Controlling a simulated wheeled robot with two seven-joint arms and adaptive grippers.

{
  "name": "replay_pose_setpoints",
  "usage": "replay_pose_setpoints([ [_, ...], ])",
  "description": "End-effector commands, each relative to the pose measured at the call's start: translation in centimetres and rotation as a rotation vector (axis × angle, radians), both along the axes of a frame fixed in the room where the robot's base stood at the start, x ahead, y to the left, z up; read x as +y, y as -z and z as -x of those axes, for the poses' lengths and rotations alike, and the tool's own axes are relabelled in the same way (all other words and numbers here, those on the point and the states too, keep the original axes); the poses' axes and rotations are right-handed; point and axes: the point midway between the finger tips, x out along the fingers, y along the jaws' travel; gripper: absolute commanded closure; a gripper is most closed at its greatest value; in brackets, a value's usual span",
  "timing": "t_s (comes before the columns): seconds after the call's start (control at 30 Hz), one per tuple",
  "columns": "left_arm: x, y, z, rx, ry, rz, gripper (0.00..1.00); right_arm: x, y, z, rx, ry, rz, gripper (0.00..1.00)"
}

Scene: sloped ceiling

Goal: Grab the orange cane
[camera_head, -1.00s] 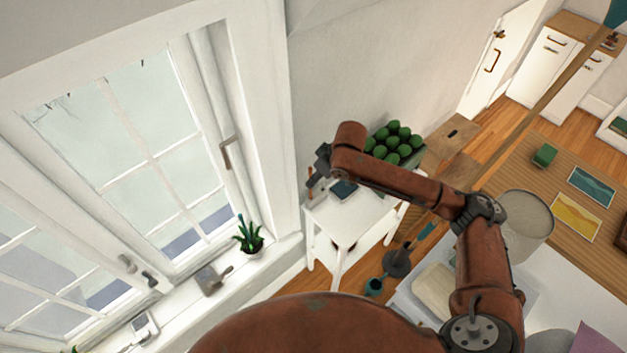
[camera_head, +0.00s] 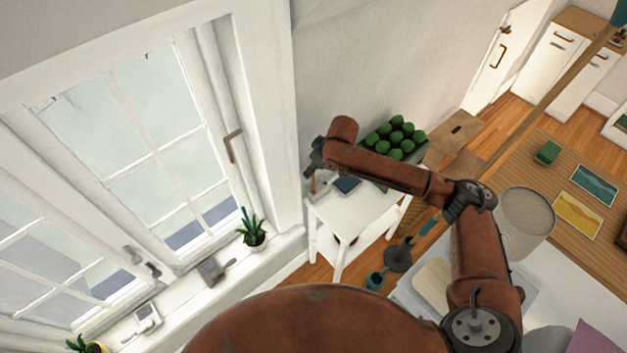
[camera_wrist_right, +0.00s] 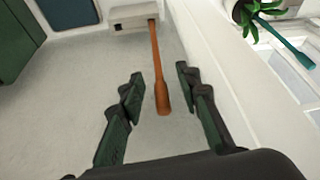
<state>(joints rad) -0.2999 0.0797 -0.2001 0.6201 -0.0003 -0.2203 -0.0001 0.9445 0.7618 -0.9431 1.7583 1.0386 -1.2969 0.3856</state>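The orange cane (camera_wrist_right: 158,75) is a thin orange-brown stick with a thicker near end in the right wrist view. Its far end meets a small white box (camera_wrist_right: 133,17). My right gripper (camera_wrist_right: 158,78) is open, with one dark finger on each side of the cane's near part and visible gaps to both. I cannot tell how far below the fingers the cane is. In the head view my right gripper (camera_head: 315,168) is over the left edge of the white table (camera_head: 345,219), and a bit of the cane (camera_head: 312,186) shows just below it. My left gripper is not in view.
A crate of green round items (camera_head: 397,138) and a dark tablet (camera_head: 346,184) are on the table near the arm. The window sill holds a potted plant (camera_head: 252,232), left of the table. A wooden stool (camera_head: 457,131) stands behind the table.

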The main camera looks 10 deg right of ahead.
Motion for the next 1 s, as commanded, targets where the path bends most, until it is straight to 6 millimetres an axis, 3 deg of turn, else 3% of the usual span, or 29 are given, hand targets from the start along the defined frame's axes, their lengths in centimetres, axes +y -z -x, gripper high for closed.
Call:
replay_pose_setpoints([
  [0.17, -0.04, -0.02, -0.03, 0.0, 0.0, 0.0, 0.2, 0.01, -0.04, 0.02, 0.0, 0.0, 0.0, 0.7],
  [0.6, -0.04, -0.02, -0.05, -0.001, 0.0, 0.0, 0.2, 0.01, -0.06, 0.02, 0.0, 0.0, 0.0, 1.0],
  [1.0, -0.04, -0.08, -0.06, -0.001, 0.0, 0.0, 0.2, 0.03, -0.72, -0.01, -0.001, -0.001, -0.002, 1.0],
])
